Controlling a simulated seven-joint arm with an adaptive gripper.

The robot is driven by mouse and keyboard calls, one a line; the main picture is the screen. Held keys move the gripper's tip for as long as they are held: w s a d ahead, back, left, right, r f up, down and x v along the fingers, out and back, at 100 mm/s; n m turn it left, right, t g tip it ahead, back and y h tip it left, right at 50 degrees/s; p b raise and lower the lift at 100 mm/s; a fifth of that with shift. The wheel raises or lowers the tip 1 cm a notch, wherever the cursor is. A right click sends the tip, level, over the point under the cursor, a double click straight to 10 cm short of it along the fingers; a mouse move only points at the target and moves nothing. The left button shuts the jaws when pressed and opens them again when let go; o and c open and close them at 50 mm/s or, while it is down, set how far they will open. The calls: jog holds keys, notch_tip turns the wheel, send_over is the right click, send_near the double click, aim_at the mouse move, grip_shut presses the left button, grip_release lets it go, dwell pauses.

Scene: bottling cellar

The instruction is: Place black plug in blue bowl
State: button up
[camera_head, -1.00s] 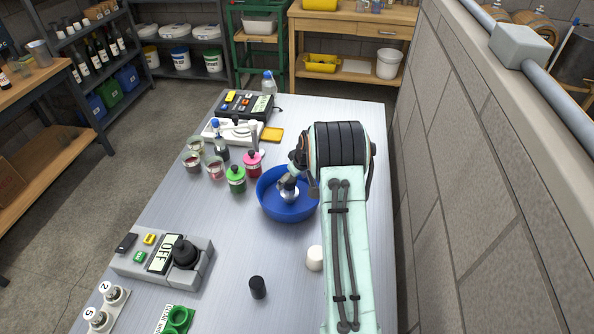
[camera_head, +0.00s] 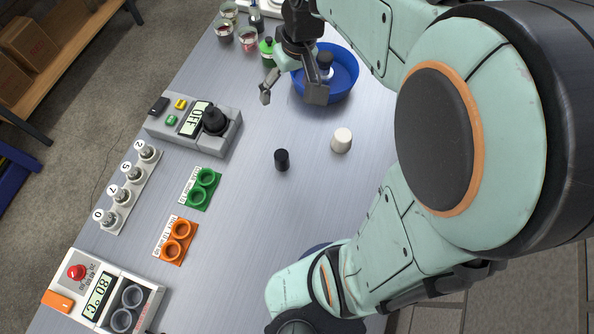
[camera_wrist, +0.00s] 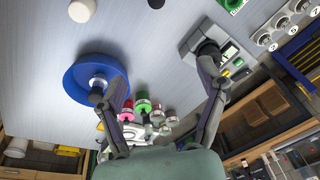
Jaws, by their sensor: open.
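The black plug (camera_head: 282,160) is a small dark cylinder standing on the bare metal table, left of a white plug (camera_head: 342,140). It shows only in part at the top edge of the wrist view (camera_wrist: 155,3). The blue bowl (camera_head: 346,78) stands farther back; in the wrist view the bowl (camera_wrist: 72,84) is at the left. A small silver piece with a dark top (camera_wrist: 97,92) is inside the bowl. My gripper (camera_head: 290,95) is open and empty above the table at the bowl's left side, apart from the black plug. One finger partly covers the bowl.
A grey device with a black knob (camera_head: 214,120) stands left of my gripper. Green (camera_head: 203,189) and orange (camera_head: 175,243) two-cup holders lie nearer, beside a white numbered strip (camera_head: 128,190). Several jars (camera_head: 248,38) stand behind. The table around the black plug is clear.

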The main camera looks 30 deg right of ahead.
jog(key=s+a+g, duration=0.1)
jog(key=s+a, duration=0.2)
jog(key=s, duration=0.5)
jog(key=s+a+g, duration=0.1)
jog(key=s+a, duration=0.2)
jog(key=s, duration=0.6)
jog(key=shift+a+f, duration=0.25)
jog(key=shift+f, duration=0.1)
